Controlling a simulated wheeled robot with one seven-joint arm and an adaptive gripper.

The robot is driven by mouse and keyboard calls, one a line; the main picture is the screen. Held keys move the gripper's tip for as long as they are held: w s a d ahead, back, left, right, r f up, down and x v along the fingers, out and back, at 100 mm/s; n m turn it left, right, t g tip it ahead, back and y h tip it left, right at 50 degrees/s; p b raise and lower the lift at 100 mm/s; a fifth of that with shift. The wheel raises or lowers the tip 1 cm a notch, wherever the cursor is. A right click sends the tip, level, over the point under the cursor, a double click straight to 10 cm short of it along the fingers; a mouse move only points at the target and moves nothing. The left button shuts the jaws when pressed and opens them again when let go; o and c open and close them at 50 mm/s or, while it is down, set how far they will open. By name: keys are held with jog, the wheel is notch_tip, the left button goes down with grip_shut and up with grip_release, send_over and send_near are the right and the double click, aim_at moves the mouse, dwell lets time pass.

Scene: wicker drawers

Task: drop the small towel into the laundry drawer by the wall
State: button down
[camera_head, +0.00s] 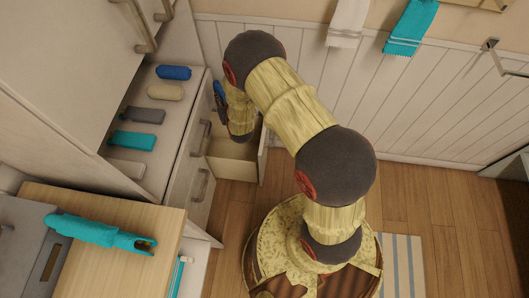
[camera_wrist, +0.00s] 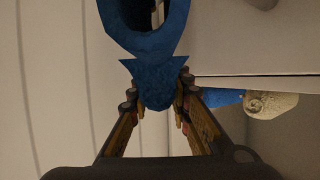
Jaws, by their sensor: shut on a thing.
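My gripper (camera_wrist: 158,98) is shut on a blue towel (camera_wrist: 158,75) in the wrist view. The towel's top edge is pinched between the fingertips, and the rest spreads in a loop. In the head view a little of the blue towel (camera_head: 219,91) shows beside my wrist, with the gripper (camera_head: 222,103) partly hidden by my arm. A low drawer (camera_head: 231,168) by the panelled wall is pulled open. The held towel is above and near it; whether it is directly over the opening I cannot tell. Much of the drawer's inside is hidden.
Rolled towels, including a blue one (camera_head: 174,72) and a teal one (camera_head: 133,140), lie on the cabinet top at left. A teal object (camera_head: 100,232) lies on a wooden counter (camera_head: 120,270). White (camera_head: 347,22) and teal (camera_head: 411,27) towels hang on the wall.

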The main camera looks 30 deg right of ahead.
jog(key=shift+w+f+b, duration=0.35)
jog(key=shift+w+f, duration=0.25)
jog(key=shift+f, duration=0.35)
notch_tip(320, 180, down, 6)
jog(key=b, duration=0.3)
jog(key=shift+s+r, duration=0.1)
jog(key=shift+r, duration=0.1)
jog(key=c, duration=1.6)
grip_release()
jog(key=shift+o, duration=0.2)
jog(key=v, duration=1)
jog(key=shift+s+a+r, duration=0.1)
jog(key=shift+s+r, duration=0.1)
jog(key=shift+s, duration=0.15)
jog(key=shift+s+r, duration=0.15)
jog(key=shift+s, duration=0.45)
